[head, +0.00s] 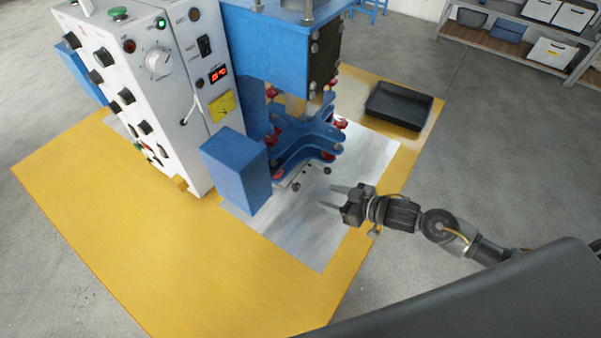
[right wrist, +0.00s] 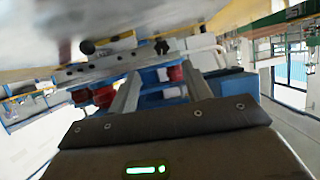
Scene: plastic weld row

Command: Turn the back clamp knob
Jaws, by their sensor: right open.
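A blue clamp fixture (head: 310,145) sits under the press head of the machine, with several red knobs around it. One red knob (head: 340,122) is at its far right side and another (head: 328,156) is at its near right. Small dark knobs (head: 296,186) show at its lower front edge. I cannot tell for sure which is the back clamp knob. My right gripper (head: 328,197) is open and empty, just right of the fixture and apart from it. In the right wrist view its two fingers (right wrist: 158,72) point at the fixture, with a red knob (right wrist: 103,96) beyond them. My left gripper is not in view.
A white control cabinet (head: 170,110) and a blue box (head: 236,170) stand left of the fixture. The blue press head (head: 265,45) hangs above it. A black tray (head: 398,106) lies at the back right. The grey plate (head: 290,235) in front is clear. Shelves stand far back.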

